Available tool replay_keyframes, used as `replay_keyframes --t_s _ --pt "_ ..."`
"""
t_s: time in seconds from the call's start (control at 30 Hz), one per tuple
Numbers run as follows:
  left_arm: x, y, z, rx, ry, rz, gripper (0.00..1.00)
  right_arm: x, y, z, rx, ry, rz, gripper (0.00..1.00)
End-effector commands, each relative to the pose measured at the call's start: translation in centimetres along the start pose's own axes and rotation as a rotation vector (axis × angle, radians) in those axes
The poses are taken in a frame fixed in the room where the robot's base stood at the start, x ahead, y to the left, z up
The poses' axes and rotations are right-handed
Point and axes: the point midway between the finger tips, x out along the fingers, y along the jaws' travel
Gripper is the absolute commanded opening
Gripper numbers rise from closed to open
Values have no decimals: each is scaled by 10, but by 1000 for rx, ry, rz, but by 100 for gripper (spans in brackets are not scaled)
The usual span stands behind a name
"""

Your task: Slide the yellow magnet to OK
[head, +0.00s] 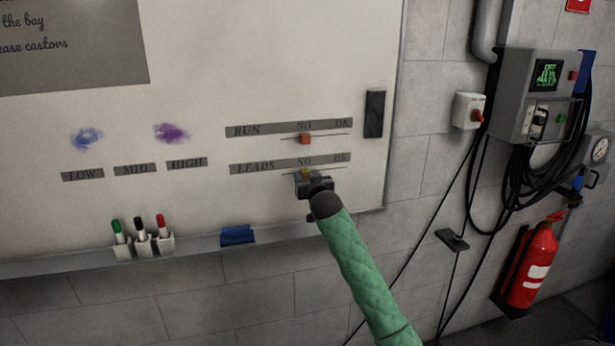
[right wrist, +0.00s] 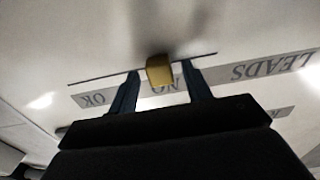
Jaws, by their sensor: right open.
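The yellow magnet (head: 305,173) sits on the LEADS row of the whiteboard, under the word NO. The OK label (head: 341,158) is at the right end of that row. My right gripper (head: 305,177) is at the board around the magnet and partly covers it. In the right wrist view, the yellow magnet (right wrist: 160,70) lies between the two spread fingers (right wrist: 161,80), with a gap on each side. That view is upside down, with OK (right wrist: 93,99) on the left and LEADS on the right. My left gripper is not in view.
An orange-red magnet (head: 305,139) sits on the RUN row just above. A dark block (head: 374,113) is on the board's right edge. The tray below holds several markers (head: 142,240) and a blue eraser (head: 237,235). The row right of the magnet is clear.

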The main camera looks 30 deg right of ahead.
Motion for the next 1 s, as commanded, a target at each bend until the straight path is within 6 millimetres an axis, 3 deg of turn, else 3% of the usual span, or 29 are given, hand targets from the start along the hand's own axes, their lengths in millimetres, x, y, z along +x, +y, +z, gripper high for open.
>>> replay_keyframes --t_s 0.1,0.37,0.53,0.63,1.0 --pt "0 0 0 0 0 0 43 0 0 0 0 0 0 49" --pt "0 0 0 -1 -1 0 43 0 0 0 0 0 0 0" --pt "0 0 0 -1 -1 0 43 0 3 0 -1 0 1 0" --pt "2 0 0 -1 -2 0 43 0 17 1 -2 -1 1 0" --pt "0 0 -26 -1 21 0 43 0 109 1 -4 0 2 0"
